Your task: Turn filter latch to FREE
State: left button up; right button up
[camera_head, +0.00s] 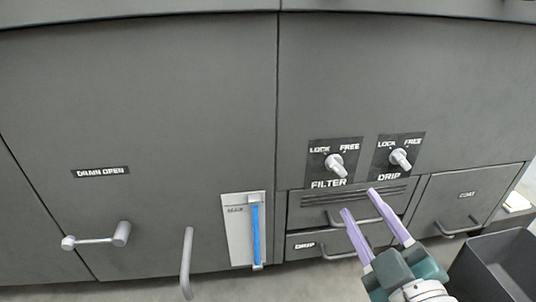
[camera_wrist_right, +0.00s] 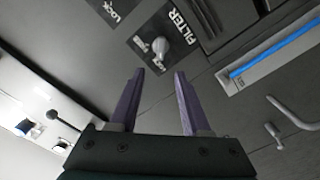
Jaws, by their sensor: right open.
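The filter latch (camera_head: 336,164) is a pale knob with a short lever on a dark plate marked LOCK and FREE, above the word FILTER. Its lever tilts down and to the right in the head view; I cannot tell which mark it is set to. In the right wrist view a pale knob (camera_wrist_right: 160,46) shows beside the word FILTER, just beyond my fingertips. My right gripper (camera_head: 359,200) is open and empty, its two lilac fingers apart, below the latch in the head view. It also shows in the right wrist view (camera_wrist_right: 159,72). My left gripper is not in view.
A similar DRIP latch (camera_head: 400,159) sits close to the right. Drawers with handles (camera_head: 347,217) lie below. A blue gauge strip (camera_head: 255,230), a grey upright handle (camera_head: 187,263) and a drain lever (camera_head: 96,239) are left. A dark bin (camera_head: 497,262) stands lower right.

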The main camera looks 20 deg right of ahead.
aim_at(338, 170)
jog(key=b+x, duration=0.1)
jog(key=x, duration=0.2)
jog(key=b+x, duration=0.2)
jog(key=x, duration=0.1)
jog(key=b+x, duration=0.1)
jog(key=x, duration=0.2)
jog(key=shift+s+d+f, duration=0.1)
jog(key=shift+f, duration=0.25)
jog(key=shift+w+d+r+b, duration=0.1)
jog(key=shift+w+r+b, duration=0.05)
jog(key=shift+w+b, duration=0.35)
grip_shut()
